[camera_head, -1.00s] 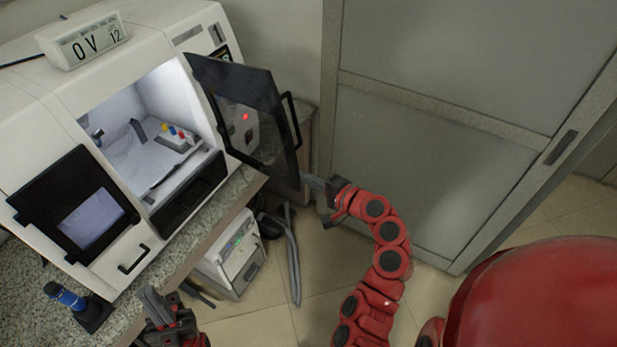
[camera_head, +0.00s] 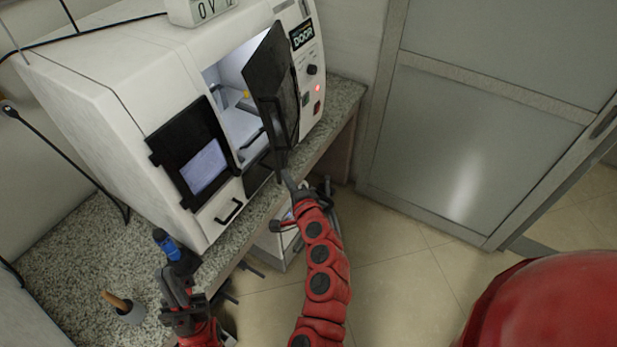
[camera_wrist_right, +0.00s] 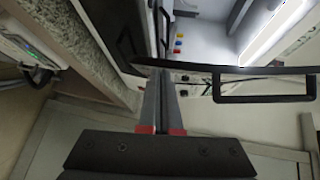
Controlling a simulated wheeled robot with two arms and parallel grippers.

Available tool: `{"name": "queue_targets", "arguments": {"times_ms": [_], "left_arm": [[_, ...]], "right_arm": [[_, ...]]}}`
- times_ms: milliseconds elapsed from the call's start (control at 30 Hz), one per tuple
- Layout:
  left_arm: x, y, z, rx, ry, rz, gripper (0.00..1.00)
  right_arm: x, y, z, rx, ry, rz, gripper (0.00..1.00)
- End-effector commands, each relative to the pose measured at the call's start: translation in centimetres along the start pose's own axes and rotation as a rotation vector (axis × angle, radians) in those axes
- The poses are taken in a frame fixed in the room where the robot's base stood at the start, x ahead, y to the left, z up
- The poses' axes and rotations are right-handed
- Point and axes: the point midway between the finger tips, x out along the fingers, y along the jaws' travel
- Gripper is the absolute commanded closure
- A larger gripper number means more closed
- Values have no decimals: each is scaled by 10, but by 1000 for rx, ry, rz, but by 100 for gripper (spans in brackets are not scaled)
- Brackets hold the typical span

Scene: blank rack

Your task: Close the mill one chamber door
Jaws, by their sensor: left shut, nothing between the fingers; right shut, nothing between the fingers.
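The white mill (camera_head: 118,75) stands on the counter. Its dark chamber door (camera_head: 268,78) is partly open, hinged on the right of the lit chamber (camera_head: 236,95). In the right wrist view the door shows edge-on (camera_wrist_right: 245,70) with its black handle (camera_wrist_right: 262,90). My right gripper (camera_head: 288,178) is shut and empty, its fingertips at the lower edge of the door; in the right wrist view the fingers (camera_wrist_right: 160,85) reach the door edge, and contact is hard to tell. My left gripper (camera_head: 175,278) is shut and empty, low at the counter's front edge, away from the door.
A blue-topped tool in a dark stand (camera_head: 166,245) is beside my left gripper. A grey pot with a wooden handle (camera_head: 128,312) stands on the granite counter (camera_head: 65,245). A white unit (camera_head: 275,245) is under the counter. Open floor lies to the right.

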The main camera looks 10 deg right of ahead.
Motion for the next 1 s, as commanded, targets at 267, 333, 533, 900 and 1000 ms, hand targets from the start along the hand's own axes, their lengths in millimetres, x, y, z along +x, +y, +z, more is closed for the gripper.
{"name": "queue_targets", "arguments": {"times_ms": [267,333,533,900,1000], "left_arm": [[3,0,0,0,0,0,100],[3,0,-1,0,0,0,100],[4,0,-1,0,0,0,100],[4,0,-1,0,0,0,100],[4,0,-1,0,0,0,100]], "right_arm": [[37,5,51,-1,-6,3,100],[45,4,58,-1,-3,0,100],[62,7,76,1,-2,2,100],[77,7,88,-1,-1,1,100],[78,7,88,-1,0,1,100]]}}
